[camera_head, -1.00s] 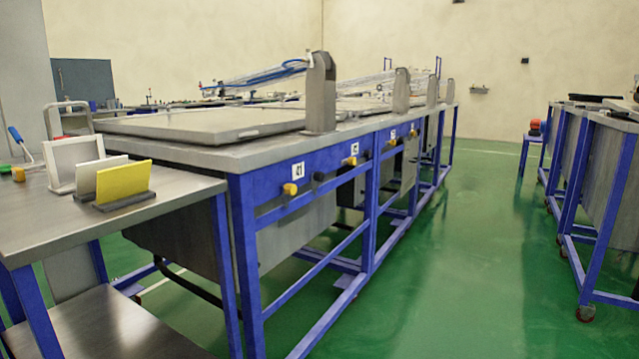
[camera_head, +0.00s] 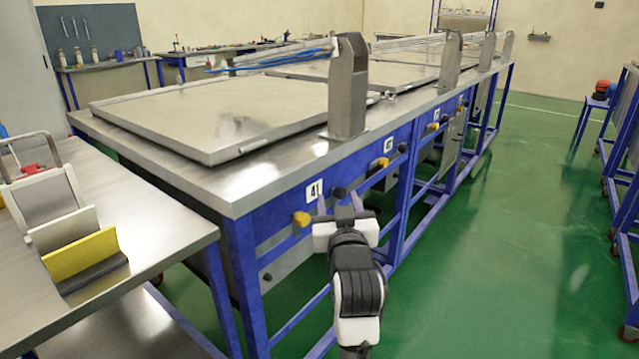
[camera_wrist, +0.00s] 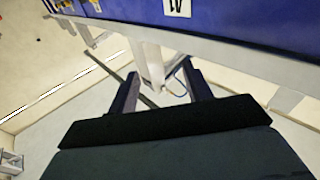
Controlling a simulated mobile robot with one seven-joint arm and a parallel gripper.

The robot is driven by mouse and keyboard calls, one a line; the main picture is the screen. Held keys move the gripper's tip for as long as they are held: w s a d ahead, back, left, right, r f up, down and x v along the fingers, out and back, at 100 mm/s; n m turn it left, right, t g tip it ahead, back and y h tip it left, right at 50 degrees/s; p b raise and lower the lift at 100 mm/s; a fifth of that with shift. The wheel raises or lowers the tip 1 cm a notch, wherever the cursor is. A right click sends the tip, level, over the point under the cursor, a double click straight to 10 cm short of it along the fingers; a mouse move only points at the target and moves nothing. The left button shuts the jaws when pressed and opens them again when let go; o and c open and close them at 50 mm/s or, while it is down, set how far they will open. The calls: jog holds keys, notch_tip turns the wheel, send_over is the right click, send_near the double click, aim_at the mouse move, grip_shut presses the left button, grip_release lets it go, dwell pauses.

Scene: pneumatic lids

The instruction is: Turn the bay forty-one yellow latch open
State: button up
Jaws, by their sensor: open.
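The bay forty-one yellow latch (camera_head: 301,218) sits on the blue front rail of the bench, just left of and below the white 41 plate (camera_head: 314,190). My gripper (camera_head: 338,200) is in front of the rail, just right of the latch in the head view. It is open, with nothing seen between its fingers. The latch seems apart from the fingers, though depth is hard to judge. In the wrist view, the two dark fingers (camera_wrist: 162,84) stand spread below the 41 plate (camera_wrist: 177,7), which shows upside down. I cannot make out the bay forty-one latch there.
A dark knob (camera_head: 340,193) is on the rail close to my gripper. Another yellow latch (camera_head: 383,162) is farther along. A large grey lid (camera_head: 220,110) lies on the bench. A side table with a yellow plate (camera_head: 80,256) stands at left.

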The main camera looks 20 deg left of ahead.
jog(key=w+d+f+g+p, duration=0.1)
jog(key=w+d+f+g, duration=0.3)
jog(key=d+f, duration=0.3)
jog(key=n+g+y, duration=0.8)
jog(key=n+y, duration=0.1)
send_near(306, 219)
jog(key=p+x, duration=0.3)
jog(key=x, duration=0.6)
jog(key=shift+w+a, duration=0.1)
jog(key=shift+a, duration=0.05)
jog(key=c, duration=1)
jog(key=shift+o, duration=0.2)
